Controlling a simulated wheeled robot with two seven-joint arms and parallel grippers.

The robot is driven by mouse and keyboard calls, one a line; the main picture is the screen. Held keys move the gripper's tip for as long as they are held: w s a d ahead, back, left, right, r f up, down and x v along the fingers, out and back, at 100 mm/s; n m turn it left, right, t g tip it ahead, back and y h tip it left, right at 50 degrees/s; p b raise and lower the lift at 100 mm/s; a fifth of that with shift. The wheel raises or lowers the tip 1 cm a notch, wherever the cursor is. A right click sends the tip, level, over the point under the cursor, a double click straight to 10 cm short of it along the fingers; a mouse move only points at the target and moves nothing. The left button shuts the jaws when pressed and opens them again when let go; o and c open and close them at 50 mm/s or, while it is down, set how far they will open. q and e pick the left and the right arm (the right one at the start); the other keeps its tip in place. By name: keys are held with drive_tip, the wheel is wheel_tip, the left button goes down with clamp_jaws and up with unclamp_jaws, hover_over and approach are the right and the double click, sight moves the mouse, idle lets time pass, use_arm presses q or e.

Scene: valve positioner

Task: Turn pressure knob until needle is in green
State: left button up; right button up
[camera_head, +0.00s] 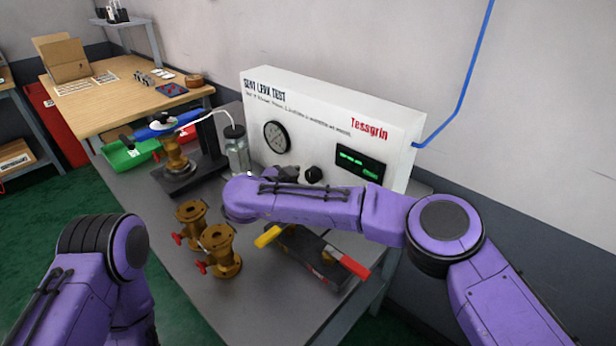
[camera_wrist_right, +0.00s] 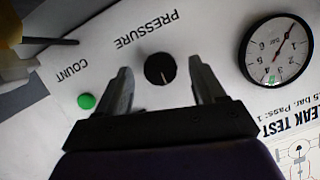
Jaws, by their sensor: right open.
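The black pressure knob (camera_wrist_right: 160,69) is on the white panel under the word PRESSURE; it also shows in the head view (camera_head: 313,174). My right gripper (camera_wrist_right: 165,80) is open, with one finger on each side of the knob and no visible contact. How far the fingertips stand from the panel is hard to tell. The round gauge (camera_wrist_right: 276,51) shows upside down in the wrist view and also in the head view (camera_head: 277,136). Its needle points to the picture's upper right, away from a small green mark near the lower rim. My left gripper is out of view; only its arm shows.
A green COUNT button (camera_wrist_right: 86,101) sits near the knob. The leak test box (camera_head: 330,115) stands on a grey bench (camera_head: 255,305). Brass valves (camera_head: 220,250), a yellow-and-red-handled fixture (camera_head: 310,262) and a glass jar (camera_head: 236,152) stand around my right arm.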

drive_tip(key=shift+x, duration=1.1)
drive_tip(key=c, duration=1.1)
drive_tip(key=shift+o, duration=0.2)
drive_tip(key=shift+d, duration=0.1)
drive_tip(key=shift+m+t+y, duration=0.4)
drive_tip(key=shift+m+t, duration=0.3)
drive_tip(key=shift+m, duration=0.4)
drive_tip(key=shift+m+t+y+b, duration=0.4)
drive_tip(key=shift+m+t+b, duration=0.3)
drive_tip(key=shift+m, duration=0.6)
